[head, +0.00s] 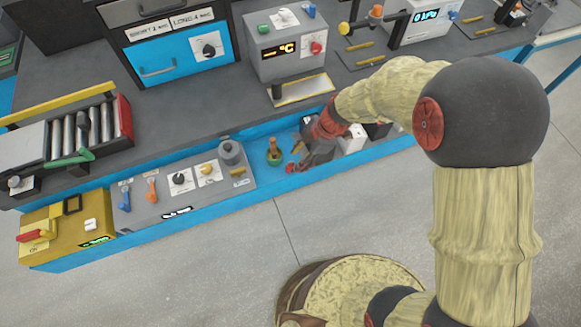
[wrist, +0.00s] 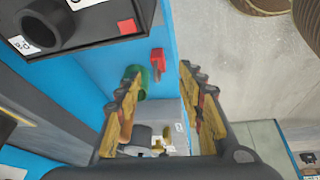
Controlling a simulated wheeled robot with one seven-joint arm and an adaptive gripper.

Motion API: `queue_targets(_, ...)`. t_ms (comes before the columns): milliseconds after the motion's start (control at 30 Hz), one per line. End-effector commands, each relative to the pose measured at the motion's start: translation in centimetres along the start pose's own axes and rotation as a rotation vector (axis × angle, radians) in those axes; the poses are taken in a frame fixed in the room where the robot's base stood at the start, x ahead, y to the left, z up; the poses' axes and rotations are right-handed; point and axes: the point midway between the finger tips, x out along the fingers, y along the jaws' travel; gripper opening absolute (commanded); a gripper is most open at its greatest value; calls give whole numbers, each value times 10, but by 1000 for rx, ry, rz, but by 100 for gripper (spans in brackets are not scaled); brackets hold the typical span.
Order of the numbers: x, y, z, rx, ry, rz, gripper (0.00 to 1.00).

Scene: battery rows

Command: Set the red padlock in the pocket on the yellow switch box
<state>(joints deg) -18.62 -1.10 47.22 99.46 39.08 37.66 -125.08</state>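The red padlock (head: 289,168) lies on the blue shelf near its front edge. In the wrist view the red padlock (wrist: 157,63) is ahead of the fingertips, in the gap between their lines, with no finger touching it. My gripper (head: 306,156) is open and empty, close to the padlock; its two fingers (wrist: 163,85) stand wide apart in the wrist view. The yellow switch box (head: 58,240) is at the far left end of the shelf in the head view. It carries a red-handled switch, a white piece and a dark square frame (head: 72,205), perhaps the pocket.
A green cup-like thing (head: 274,158) stands just left of the padlock. A grey control panel (head: 185,190) with knobs and levers lies between it and the yellow box. A black box (wrist: 80,25) is close by in the wrist view. The grey worktop rises behind.

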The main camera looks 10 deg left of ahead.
Motion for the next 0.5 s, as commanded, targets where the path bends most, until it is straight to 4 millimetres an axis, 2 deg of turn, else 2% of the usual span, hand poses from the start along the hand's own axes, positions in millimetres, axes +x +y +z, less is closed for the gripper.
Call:
queue_targets(233, 38, 3, -1, 1, 0, -4, 39)
queue_targets(500, 42, 4, -2, 1, 0, -1, 39)
